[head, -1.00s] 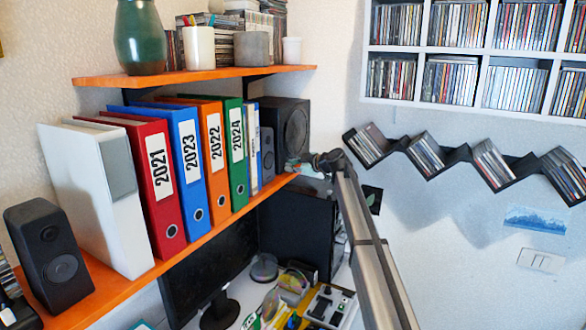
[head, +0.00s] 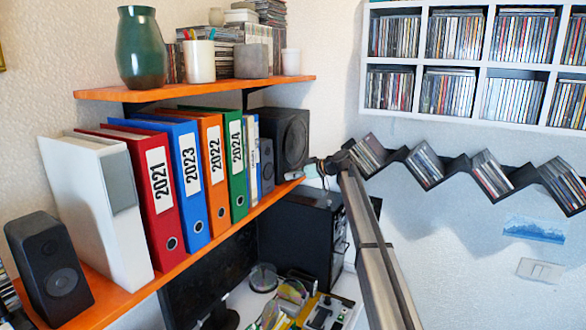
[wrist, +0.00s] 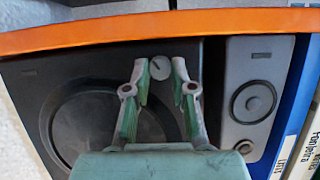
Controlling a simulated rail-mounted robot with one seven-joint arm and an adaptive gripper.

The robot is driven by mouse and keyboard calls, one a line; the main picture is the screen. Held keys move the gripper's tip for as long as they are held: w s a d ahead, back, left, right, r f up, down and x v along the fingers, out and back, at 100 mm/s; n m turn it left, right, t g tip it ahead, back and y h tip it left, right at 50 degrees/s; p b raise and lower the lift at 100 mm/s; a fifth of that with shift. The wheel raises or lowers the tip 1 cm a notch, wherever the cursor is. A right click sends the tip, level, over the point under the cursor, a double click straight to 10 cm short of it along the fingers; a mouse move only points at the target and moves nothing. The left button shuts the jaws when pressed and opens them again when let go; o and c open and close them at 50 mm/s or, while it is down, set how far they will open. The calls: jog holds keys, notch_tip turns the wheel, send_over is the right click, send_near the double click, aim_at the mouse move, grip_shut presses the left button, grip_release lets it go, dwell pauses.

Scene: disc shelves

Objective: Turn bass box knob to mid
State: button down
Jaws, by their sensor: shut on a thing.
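The bass box (head: 293,128) is a dark speaker box at the far right end of the orange shelf. It fills the left and middle of the wrist view (wrist: 55,70), with a large round cone. Its small grey round knob (wrist: 159,68) sits near the shelf edge in that view. My gripper (wrist: 160,66) has its two green-padded fingers on either side of the knob, shut on it. The knob's pointer mark is too small to read surely.
A small grey speaker (wrist: 255,90) stands beside the box, then a blue folder (wrist: 295,120). The orange shelf (head: 130,296) carries several binders and another speaker (head: 48,268). A black computer case (head: 300,235) and a monitor stand below the shelf.

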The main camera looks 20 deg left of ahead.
jog(key=shift+r+p, duration=0.2)
jog(key=shift+p, duration=0.55)
jog(key=shift+f+m+g+p, duration=0.3)
jog(key=shift+m+g+p, duration=0.1)
jog(key=shift+p, duration=0.1)
jog(key=c, duration=1.2)
grip_release()
jog(key=shift+c, duration=0.2)
jog(key=shift+d+r, duration=0.1)
jog(key=shift+d, duration=0.05)
jog(key=v, duration=1.1)
jog(key=shift+d, duration=0.4)
jog(key=shift+s+r, duration=0.1)
